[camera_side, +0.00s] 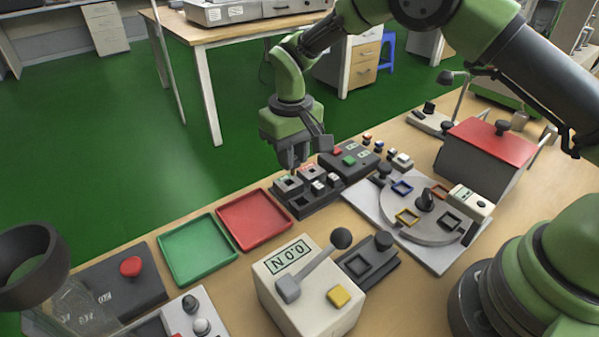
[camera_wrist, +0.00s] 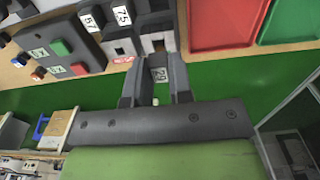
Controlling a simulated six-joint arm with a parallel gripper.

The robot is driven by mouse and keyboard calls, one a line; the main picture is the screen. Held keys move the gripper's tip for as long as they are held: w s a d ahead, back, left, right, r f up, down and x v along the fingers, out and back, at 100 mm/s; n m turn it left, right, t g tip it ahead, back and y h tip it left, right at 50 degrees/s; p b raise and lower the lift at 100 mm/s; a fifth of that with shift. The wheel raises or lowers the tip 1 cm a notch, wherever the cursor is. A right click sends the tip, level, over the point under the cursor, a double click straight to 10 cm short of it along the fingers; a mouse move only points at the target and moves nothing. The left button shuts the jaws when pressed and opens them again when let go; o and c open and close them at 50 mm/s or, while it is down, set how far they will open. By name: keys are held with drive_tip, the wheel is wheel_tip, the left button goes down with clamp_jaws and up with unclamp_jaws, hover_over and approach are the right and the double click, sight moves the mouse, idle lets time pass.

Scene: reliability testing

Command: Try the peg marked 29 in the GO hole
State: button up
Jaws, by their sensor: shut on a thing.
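My gripper (camera_side: 290,165) is shut on a small grey peg with a white label that appears to read 29. The peg (camera_wrist: 160,74) shows between my fingers in the wrist view. My gripper is over the left end of a dark gauge block (camera_side: 316,205) in the side view. A pale square piece with a hole (camera_side: 289,184) lies just below my fingertips. A second one beside it (camera_wrist: 120,46) has a red label that seems to read NO GO. No GO label is legible. I cannot tell whether the peg touches the block.
Pegs labelled 57 and 75 (camera_wrist: 122,15) stand in the same block. A red tray (camera_side: 255,220) and a green tray (camera_side: 197,249) lie left of it. A dark box with red and green buttons (camera_side: 349,160) stands behind. A white force meter with a lever (camera_side: 305,290) stands in front.

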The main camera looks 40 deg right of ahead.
drive_tip(key=shift+w+d+f, duration=0.15)
drive_tip(key=shift+w+f, duration=0.4)
drive_tip(key=shift+f, duration=0.2)
drive_tip(key=shift+w+d+f, duration=0.1)
drive_tip(key=shift+w+f, duration=0.45)
drive_tip(key=shift+f, duration=0.2)
drive_tip(key=shift+f, duration=1.45)
idle(1.7)
drive_tip(key=shift+r, duration=0.2)
idle(0.6)
drive_tip(key=shift+r, duration=1.25)
drive_tip(key=shift+r, duration=0.1)
drive_tip(key=shift+r, duration=1.95)
